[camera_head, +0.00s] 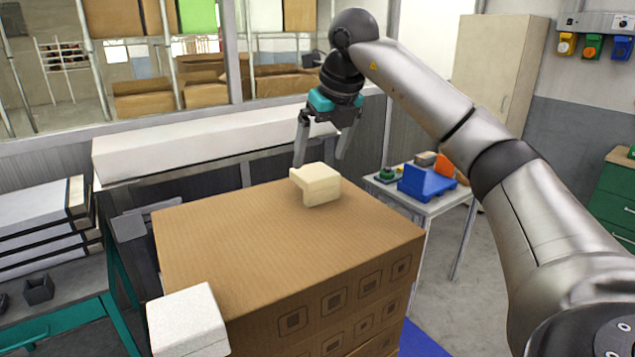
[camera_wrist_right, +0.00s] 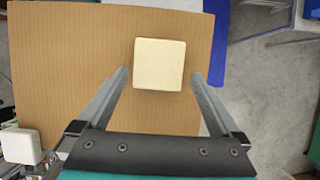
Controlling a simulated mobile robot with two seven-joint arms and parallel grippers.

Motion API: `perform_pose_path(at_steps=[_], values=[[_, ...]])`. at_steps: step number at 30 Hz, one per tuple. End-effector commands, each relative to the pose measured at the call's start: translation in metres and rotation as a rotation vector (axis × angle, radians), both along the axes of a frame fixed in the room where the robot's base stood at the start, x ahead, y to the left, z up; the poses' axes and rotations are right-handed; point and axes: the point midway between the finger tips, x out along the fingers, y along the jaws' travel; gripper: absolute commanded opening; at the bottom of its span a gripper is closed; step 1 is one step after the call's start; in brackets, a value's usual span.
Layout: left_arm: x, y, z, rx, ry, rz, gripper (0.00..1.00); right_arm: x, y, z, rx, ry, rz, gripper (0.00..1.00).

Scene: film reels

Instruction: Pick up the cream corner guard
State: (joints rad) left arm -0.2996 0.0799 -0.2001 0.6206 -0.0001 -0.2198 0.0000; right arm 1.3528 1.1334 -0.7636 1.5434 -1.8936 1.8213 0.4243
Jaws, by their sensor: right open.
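The cream corner guard (camera_head: 320,186), a small blocky piece with an overhanging lip, rests on top of the cardboard box (camera_head: 240,225) near its far edge. In the right wrist view the guard (camera_wrist_right: 160,64) appears as a rounded cream square. My right gripper (camera_head: 321,158) is open above and just behind the guard in the head view. In the wrist view its fingertips (camera_wrist_right: 160,75) lie on either side of the guard, with a narrow gap at each side. The fingers hold nothing. My left gripper is not in view.
A white speckled corner piece (camera_head: 186,322) sits at the box's near left corner. A small table (camera_head: 400,188) with a blue part (camera_head: 426,182) stands right of the box. A long white block (camera_head: 200,148) lies behind. Most of the box top is clear.

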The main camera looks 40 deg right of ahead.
Motion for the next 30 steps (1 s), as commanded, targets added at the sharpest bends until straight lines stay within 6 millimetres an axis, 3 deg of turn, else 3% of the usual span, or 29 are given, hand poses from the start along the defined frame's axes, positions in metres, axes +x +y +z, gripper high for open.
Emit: perform_pose_path(at_steps=[5,13,23,30], values=[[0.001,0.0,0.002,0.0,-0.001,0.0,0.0,0.003,0.0,-0.011,-0.001,0.003,0.001,1.0],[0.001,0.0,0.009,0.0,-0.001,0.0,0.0,0.014,-0.001,-0.046,0.0,0.004,0.0,1.0],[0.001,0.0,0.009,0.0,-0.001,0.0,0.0,0.017,-0.002,-0.053,0.0,0.0,0.001,1.0],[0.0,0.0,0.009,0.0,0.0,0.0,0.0,0.017,-0.002,-0.053,0.0,0.0,0.001,0.73]])
